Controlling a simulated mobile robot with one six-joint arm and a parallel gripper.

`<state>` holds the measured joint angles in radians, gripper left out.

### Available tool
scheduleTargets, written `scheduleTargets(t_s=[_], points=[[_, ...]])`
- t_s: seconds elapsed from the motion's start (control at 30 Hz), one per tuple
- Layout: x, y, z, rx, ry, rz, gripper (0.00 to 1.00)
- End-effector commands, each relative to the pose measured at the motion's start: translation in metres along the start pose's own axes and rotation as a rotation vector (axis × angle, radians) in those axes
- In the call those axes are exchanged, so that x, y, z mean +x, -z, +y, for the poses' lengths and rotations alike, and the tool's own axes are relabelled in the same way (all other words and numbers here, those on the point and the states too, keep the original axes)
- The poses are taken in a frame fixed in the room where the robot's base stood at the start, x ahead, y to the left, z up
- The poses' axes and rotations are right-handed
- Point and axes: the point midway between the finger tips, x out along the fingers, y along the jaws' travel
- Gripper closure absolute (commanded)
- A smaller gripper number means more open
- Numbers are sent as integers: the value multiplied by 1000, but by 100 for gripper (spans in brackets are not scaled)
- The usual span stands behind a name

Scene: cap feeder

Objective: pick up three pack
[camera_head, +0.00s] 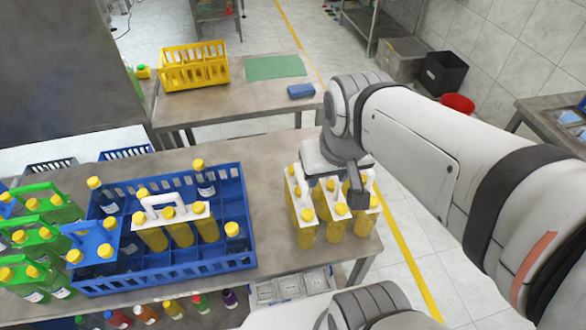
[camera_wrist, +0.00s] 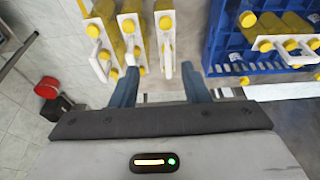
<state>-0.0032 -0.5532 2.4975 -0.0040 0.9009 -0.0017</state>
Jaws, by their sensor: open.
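Three-packs of yellow bottles in white carriers with handles (camera_head: 305,213) stand side by side at the right end of the near table. They also show in the wrist view (camera_wrist: 166,27), upper left of centre. My gripper (camera_head: 338,186) is above these packs, pointing down, and hides parts of their handles. In the wrist view my gripper (camera_wrist: 160,70) is open, with white handle parts showing between and just beyond its fingertips. Nothing is held. Contact with a handle cannot be told.
A blue crate (camera_head: 165,278) left of the packs holds another yellow three-pack (camera_head: 180,232) and dark bottles. Green-bottle packs (camera_head: 35,240) stand at far left. A yellow crate (camera_head: 195,82), green mat (camera_head: 275,67) and blue box (camera_head: 301,91) are on the back table.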

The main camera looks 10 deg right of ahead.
Motion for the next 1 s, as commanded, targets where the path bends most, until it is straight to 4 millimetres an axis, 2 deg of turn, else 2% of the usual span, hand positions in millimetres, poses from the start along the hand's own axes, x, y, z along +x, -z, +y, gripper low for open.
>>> scheduleTargets(t_s=[0.07, 0.1, 0.17, 0.4, 0.5, 0.7, 1.0], points=[[6, 8, 0, 0, 0, -21, 58], [10, 13, -12, -3, 2, -36, 58], [19, 24, -14, -4, 2, -61, 58], [78, 68, -15, 0, 3, -185, 58], [104, 81, -15, 2, 3, -229, 58], [141, 93, -15, 4, 3, -283, 58], [171, 90, -15, 6, 3, -300, 58]])
